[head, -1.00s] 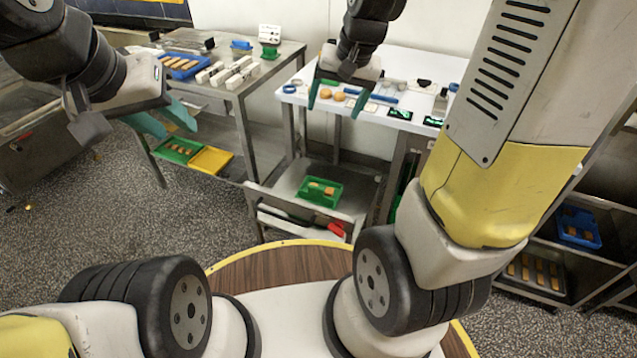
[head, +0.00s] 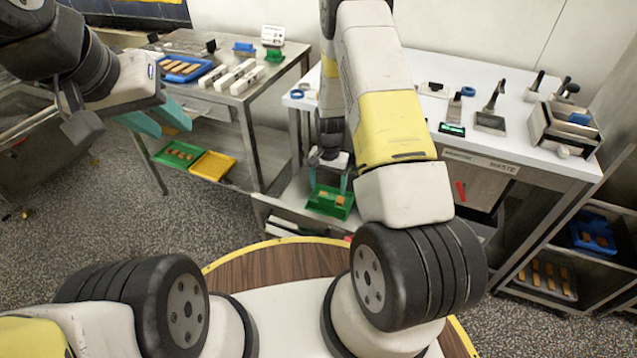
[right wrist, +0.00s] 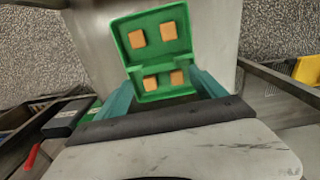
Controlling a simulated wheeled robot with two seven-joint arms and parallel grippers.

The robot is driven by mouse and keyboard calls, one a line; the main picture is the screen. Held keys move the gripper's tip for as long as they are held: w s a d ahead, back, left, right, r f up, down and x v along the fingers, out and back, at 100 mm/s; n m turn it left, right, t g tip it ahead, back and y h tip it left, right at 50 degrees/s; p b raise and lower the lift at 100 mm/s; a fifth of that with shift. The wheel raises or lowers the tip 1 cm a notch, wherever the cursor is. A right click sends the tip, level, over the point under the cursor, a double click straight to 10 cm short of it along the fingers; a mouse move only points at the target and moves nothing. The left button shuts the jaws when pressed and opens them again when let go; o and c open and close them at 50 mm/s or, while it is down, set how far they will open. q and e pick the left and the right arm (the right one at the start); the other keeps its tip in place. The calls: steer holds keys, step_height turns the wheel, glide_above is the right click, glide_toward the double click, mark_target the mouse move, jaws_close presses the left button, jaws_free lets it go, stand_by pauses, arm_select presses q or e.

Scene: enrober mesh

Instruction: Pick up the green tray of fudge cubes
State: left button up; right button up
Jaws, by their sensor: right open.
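The green tray (head: 329,211) with orange-brown fudge cubes lies on the low metal shelf in the head view. In the right wrist view the tray (right wrist: 160,64) shows two compartments with cubes in each. My right gripper (head: 329,181) points down at the tray, its teal fingers apart. In the right wrist view its fingers (right wrist: 162,84) stand on either side of the tray's near part; I cannot tell whether they touch it. My left gripper (head: 158,115) hangs at the left, fingers apart and empty, far from this tray.
Another green tray (head: 165,158) and a yellow tray (head: 213,166) sit on the left table's lower shelf. The white worktop (head: 470,85) with tools overhangs behind the shelf. A blue tray (head: 592,235) is in the right rack. My right arm hides part of the worktop.

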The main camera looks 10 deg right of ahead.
mark_target(327, 197)
steer(key=f, duration=0.5)
steer(key=shift+s+a+f, duration=0.1)
steer(key=shift+s+f, duration=0.25)
jaws_close()
